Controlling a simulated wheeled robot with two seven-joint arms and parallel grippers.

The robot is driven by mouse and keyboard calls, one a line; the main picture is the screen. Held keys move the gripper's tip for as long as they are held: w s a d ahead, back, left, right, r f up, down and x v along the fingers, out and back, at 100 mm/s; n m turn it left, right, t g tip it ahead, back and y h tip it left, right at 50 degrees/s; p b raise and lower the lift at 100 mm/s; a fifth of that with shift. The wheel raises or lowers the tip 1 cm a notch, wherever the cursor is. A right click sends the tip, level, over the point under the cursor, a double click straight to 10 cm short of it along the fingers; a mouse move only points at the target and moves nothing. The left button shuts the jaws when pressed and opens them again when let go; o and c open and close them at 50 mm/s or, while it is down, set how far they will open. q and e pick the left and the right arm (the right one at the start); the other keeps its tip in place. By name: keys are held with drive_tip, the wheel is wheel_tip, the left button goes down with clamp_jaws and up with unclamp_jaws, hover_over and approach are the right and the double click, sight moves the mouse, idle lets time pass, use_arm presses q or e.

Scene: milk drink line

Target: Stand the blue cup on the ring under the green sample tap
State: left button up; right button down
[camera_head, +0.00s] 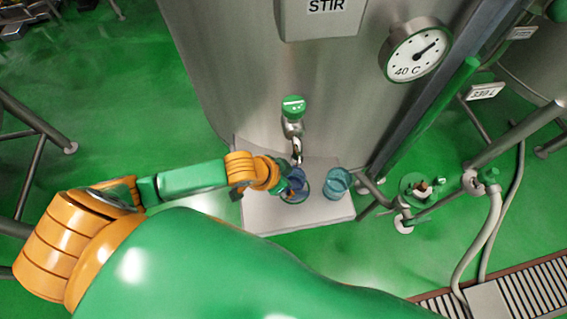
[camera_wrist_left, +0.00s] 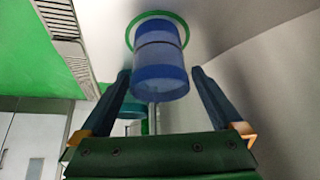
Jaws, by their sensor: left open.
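The blue cup (camera_head: 297,175) stands at the green ring (camera_head: 307,196) on the pale shelf, below the green-capped tap (camera_head: 293,107). In the left wrist view, which looks upside down, the blue cup (camera_wrist_left: 162,65) has its base within the green ring (camera_wrist_left: 135,28). The cup looks upright. My left gripper (camera_head: 286,184) is at the cup and hides part of it and of the ring. In the wrist view the left gripper (camera_wrist_left: 162,82) is open, its fingers on either side of the cup with gaps showing. My right gripper is not in view.
A teal cup (camera_head: 337,183) stands on the shelf (camera_head: 270,222) just right of the blue cup; it shows partly behind a finger in the wrist view (camera_wrist_left: 132,112). The steel tank (camera_head: 240,70) rises behind. Pipes and a valve (camera_head: 415,186) are at the right.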

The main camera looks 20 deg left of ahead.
use_arm(q)
drive_tip(key=v, duration=0.8)
drive_tip(key=shift+p, duration=0.4)
